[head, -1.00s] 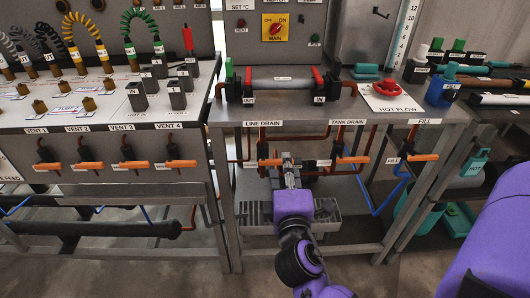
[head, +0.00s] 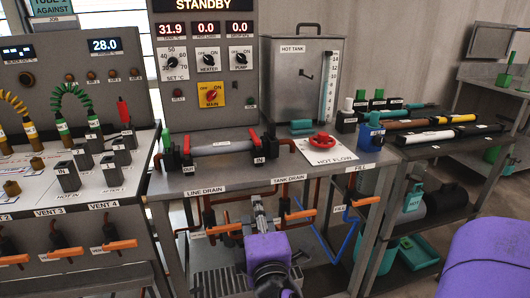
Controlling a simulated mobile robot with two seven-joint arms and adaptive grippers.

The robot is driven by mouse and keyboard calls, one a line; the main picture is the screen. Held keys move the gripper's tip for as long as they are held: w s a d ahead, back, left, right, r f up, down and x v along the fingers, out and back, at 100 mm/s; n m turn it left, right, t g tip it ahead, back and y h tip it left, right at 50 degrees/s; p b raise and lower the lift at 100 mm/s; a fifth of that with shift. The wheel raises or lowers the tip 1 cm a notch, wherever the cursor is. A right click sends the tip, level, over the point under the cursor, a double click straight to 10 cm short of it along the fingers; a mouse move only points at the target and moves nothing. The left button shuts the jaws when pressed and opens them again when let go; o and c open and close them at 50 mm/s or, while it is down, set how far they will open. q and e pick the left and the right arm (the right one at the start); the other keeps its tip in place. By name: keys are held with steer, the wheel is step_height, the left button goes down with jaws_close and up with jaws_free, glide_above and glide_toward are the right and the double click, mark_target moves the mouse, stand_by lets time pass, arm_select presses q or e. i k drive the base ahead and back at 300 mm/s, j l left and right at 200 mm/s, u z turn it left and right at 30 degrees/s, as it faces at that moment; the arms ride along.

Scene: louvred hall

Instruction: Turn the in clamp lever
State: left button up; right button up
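The in clamp stands at the right end of a grey tube (head: 222,147) on the middle bench, a black block above a white IN label (head: 259,160). Its red lever (head: 254,137) is tilted up to the left. The clamp at the tube's left end has a red lever (head: 187,143) and a green one (head: 168,139) beside it. My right gripper (head: 258,205) is in front of the bench, below its front edge, between orange drain levers, apart from the in clamp. Its fingers point up and look close together; their opening is unclear. My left gripper is out of view.
Orange levers (head: 299,215) and pipes sit under the front edge. A red hot flow knob (head: 322,140) is right of the in clamp. A control panel (head: 208,70) and hot tank (head: 299,85) stand behind. The air above the bench front is free.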

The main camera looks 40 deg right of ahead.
mark_target(257, 144)
steer(key=z, duration=1.1)
